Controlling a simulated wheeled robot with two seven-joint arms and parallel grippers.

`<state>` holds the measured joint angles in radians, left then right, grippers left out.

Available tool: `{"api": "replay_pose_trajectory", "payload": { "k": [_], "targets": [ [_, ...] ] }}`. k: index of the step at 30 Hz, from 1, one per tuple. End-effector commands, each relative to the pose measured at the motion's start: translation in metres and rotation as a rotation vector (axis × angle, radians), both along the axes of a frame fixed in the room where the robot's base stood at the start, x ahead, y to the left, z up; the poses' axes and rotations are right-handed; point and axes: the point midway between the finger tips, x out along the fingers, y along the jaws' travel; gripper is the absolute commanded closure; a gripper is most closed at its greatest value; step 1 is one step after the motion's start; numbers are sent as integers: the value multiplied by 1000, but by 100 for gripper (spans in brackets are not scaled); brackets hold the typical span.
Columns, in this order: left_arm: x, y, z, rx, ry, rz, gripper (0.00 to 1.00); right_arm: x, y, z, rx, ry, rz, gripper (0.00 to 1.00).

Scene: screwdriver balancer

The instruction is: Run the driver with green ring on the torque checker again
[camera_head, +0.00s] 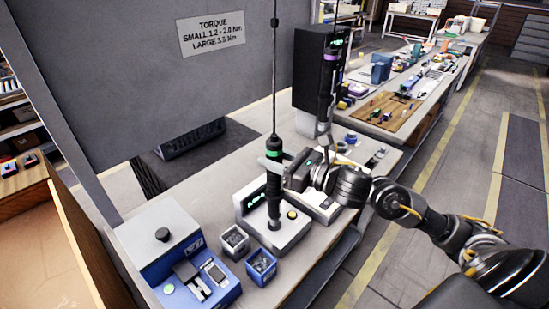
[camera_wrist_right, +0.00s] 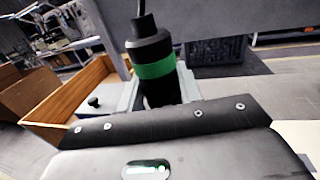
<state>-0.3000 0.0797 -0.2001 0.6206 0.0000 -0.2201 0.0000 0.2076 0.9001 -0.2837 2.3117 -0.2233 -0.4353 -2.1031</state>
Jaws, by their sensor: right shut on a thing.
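The driver with the green ring (camera_head: 273,185) hangs upright on its cable over the near torque checker (camera_head: 291,230), a grey box with a green-lit display and a yellow button. Its lower end is at the checker's top; I cannot tell whether it is seated. My right gripper (camera_head: 283,162) comes in from the right and is shut on this driver around its upper body. In the right wrist view the black driver (camera_wrist_right: 154,88) with its green band stands between the fingers. The left gripper is out of view.
A purple-ringed driver (camera_head: 325,85) hangs behind, near a second grey box (camera_head: 323,205). Two small blue-grey bins (camera_head: 261,265) and a blue device (camera_head: 180,255) stand at the front left. A grey panel with a torque sign (camera_head: 211,32) rises at the back left.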

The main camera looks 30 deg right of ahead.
Motion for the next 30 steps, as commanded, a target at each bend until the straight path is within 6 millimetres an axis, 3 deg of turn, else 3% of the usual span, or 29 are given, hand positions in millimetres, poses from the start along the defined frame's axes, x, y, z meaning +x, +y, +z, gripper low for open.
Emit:
{"api": "replay_pose_trajectory", "payload": {
  "k": [30],
  "targets": [
    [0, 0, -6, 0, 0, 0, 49, 0, 1, -7, -2, 3, 2, 100]
  ]
}}
